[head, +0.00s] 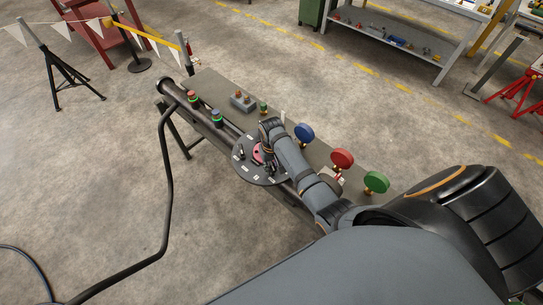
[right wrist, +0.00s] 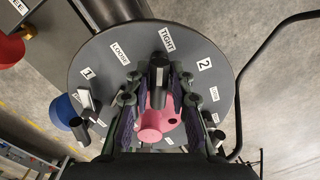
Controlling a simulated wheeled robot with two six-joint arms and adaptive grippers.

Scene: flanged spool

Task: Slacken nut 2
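A dark round flange plate (head: 244,172) stands at the end of the bench's pipe in the head view. In the right wrist view the plate (right wrist: 92,60) carries white labels: 1, 2, LOOSE and TIGHT. The label 2 (right wrist: 204,65) is at upper right, with TIGHT (right wrist: 167,40) to its left. A pink part (right wrist: 156,125) with a dark cylindrical stub (right wrist: 159,76) lies in the middle. My right gripper (right wrist: 158,82) has a finger on each side of the stub, with gaps visible. Contact with the pink part is unclear. My left gripper is out of view.
Blue (head: 304,133), red (head: 342,159) and green (head: 376,182) round knobs stand along the bench (head: 224,95), close to my right arm. Two green-ringed posts stand near the pipe's far end. A dark bent tube (head: 168,190) rises left of the bench. Floor left is mostly clear.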

